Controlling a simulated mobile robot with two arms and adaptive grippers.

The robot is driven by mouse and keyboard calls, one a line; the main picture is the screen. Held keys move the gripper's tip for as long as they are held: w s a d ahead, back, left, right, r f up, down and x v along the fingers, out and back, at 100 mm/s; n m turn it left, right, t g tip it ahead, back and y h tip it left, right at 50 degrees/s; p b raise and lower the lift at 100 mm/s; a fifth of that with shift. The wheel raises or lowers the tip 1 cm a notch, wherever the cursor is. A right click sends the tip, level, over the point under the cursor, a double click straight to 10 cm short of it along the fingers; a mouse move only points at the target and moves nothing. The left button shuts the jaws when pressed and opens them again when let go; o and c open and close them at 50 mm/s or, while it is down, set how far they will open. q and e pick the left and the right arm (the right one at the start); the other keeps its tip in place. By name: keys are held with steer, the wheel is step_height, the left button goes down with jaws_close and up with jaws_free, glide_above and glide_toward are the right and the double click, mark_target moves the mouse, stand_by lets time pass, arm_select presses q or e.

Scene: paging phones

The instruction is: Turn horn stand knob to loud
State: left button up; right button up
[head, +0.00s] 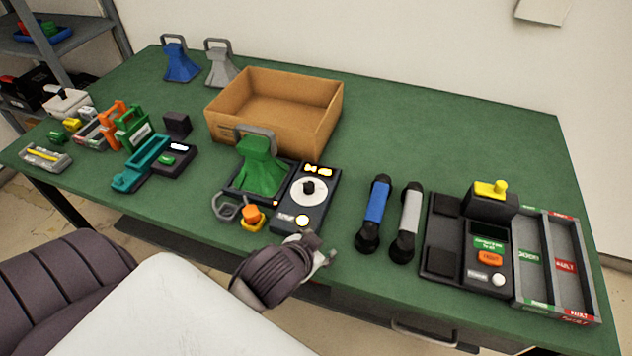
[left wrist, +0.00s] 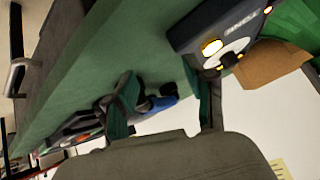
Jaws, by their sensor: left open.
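The horn stand (head: 291,222) is a dark box near the middle front of the table, with a white dial and a black knob (head: 308,188) on it. A green horn (head: 260,172) with a grey handle stands on its left part. Lit yellow marks show behind the dial and a lit round button in front. My left gripper (head: 318,249) is open and empty, just in front of the stand, apart from the knob. In the left wrist view the open fingers (left wrist: 165,100) show below the stand (left wrist: 212,28), and the knob (left wrist: 229,60) is near one finger. My right gripper is out of view.
A cardboard box (head: 228,118) stands behind the horn. A blue handset (head: 376,206) and a grey handset (head: 410,215) lie to the right, beside a test station (head: 452,268) and a sorting tray (head: 590,290).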

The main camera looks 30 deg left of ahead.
arm_select(q)
steer(key=w+d+r+m+t+h, duration=0.1)
steer(key=w+d+r+m+t, duration=0.1)
steer(key=w+r+t, duration=0.5)
steer(key=w+d+r+m+t+h, duration=0.1)
steer(key=w+d+r+m+t, duration=0.1)
steer(key=w+r, duration=0.5)
steer(key=s+d+r+m+g+h, duration=0.1)
steer(key=d+r+m+g+h, duration=0.3)
steer(key=d+r+m+h, duration=0.45)
steer(key=s+d+r+m+g+h, duration=0.1)
steer(key=d+r+m+g+h, duration=0.4)
steer(key=m+h, duration=0.6)
steer(key=m+g+y, duration=0.6)
steer(key=g+y, duration=0.3)
steer(key=y, duration=1.2)
glide_toward(309, 184)
steer(key=shift+m, duration=0.25)
steer(key=f+p, duration=0.1)
steer(key=f, duration=0.3)
steer(key=f+p, duration=0.1)
steer(key=f, duration=0.4)
steer(key=shift+a+f, duration=0.2)
steer(key=shift+f, duration=0.05)
